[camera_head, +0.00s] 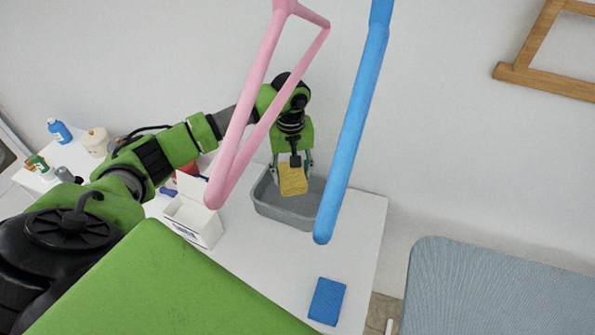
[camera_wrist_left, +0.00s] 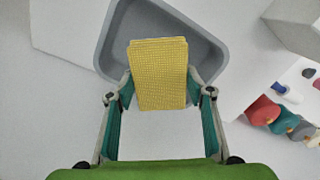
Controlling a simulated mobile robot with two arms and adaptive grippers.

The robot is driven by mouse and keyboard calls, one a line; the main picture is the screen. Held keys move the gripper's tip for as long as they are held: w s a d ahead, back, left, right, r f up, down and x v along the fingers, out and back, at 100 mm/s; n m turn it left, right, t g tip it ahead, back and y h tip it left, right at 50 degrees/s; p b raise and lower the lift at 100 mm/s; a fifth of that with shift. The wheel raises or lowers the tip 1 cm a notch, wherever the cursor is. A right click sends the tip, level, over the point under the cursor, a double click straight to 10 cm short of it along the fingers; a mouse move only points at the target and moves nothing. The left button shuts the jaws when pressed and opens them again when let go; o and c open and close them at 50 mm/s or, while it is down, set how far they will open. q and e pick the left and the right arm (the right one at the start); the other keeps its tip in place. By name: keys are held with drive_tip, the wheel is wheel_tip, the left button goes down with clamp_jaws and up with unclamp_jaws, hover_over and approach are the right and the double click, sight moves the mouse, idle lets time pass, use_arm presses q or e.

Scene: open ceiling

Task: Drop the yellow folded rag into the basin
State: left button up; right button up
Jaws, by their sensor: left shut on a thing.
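The yellow folded rag (camera_head: 293,179) is held between the fingers of my left gripper (camera_head: 292,168). It hangs above the grey basin (camera_head: 281,217) in the head view. In the left wrist view the rag (camera_wrist_left: 160,75) sits between the two fingertips of the gripper (camera_wrist_left: 160,92), partly over the basin's near edge (camera_wrist_left: 112,68). The basin stands on the white table; part of its inside is hidden by the rag. My right gripper is not in view.
A blue folded cloth (camera_head: 327,301) lies at the table's front right. A white box (camera_head: 194,219) stands left of the basin. Bottles (camera_head: 59,131) and small items are farther left. Pink (camera_head: 244,120) and blue (camera_head: 355,125) bars cross the head view.

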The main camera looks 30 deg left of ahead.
use_arm(q)
drive_tip(key=shift+s+a+f, duration=0.15)
drive_tip(key=shift+a+f, duration=0.05)
drive_tip(key=shift+f, duration=0.4)
drive_tip(key=shift+f+b, duration=0.3)
drive_tip(key=shift+f, duration=0.1)
drive_tip(key=shift+d+f, duration=0.1)
drive_tip(key=shift+f, duration=0.25)
drive_tip(key=shift+f+b, duration=0.8)
drive_tip(key=shift+b, duration=0.1)
drive_tip(key=shift+f, duration=0.25)
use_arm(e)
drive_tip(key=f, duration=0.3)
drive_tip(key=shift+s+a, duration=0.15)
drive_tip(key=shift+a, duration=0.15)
use_arm(q)
drive_tip(key=o, duration=1)
